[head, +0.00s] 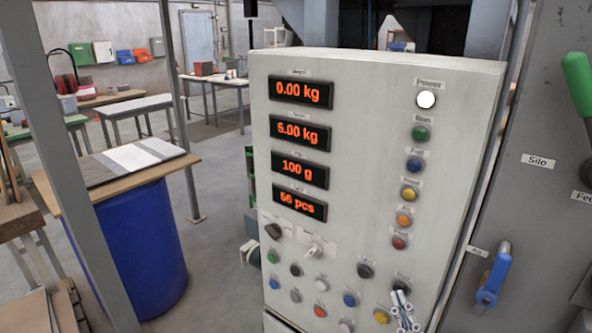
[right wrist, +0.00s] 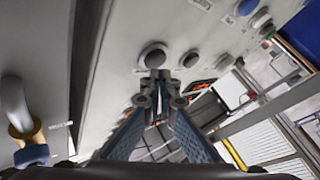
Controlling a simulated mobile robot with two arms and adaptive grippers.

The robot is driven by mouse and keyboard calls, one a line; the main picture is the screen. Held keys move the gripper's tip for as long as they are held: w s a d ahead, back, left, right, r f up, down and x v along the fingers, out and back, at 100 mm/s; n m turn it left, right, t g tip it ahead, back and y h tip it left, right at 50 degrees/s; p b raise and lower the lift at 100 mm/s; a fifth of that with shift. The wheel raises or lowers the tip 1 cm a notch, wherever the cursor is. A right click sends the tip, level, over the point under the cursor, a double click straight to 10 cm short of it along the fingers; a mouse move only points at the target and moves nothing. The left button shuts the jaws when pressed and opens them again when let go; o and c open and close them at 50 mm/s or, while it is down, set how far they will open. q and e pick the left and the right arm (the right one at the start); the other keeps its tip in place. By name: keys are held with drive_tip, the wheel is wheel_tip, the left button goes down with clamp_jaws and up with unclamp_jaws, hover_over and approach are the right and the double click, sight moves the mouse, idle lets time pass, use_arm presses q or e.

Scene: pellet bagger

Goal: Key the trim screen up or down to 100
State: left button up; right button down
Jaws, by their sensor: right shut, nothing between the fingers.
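The pellet bagger's control panel (head: 350,150) fills the middle of the head view. It has several screens with orange digits. The third screen (head: 300,170) from the top reads 100 g; its small label is hard to read. Several coloured push buttons sit below the screens. My right gripper (head: 403,303) is shut and empty at the panel's lower right, by a dark button (head: 401,285). In the right wrist view its fingertips (right wrist: 155,92) point at a dark round button (right wrist: 154,55); I cannot tell whether they touch it. My left gripper is not in view.
The other screens read 0.00 kg (head: 301,91), 6.00 kg (head: 301,132) and 56 pcs (head: 299,203). A white lamp (head: 426,99) is at the panel's upper right. A blue valve handle (head: 492,275) is right of the panel, and a blue drum (head: 140,245) stands left.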

use_arm(q)
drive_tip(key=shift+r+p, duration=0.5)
drive_tip(key=shift+p, duration=0.05)
use_arm(e)
drive_tip(key=s+a, duration=0.3)
drive_tip(key=s, duration=0.2)
drive_tip(key=shift+a, duration=0.2)
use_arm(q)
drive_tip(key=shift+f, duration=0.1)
use_arm(e)
drive_tip(key=shift+w, duration=0.1)
idle(1.0)
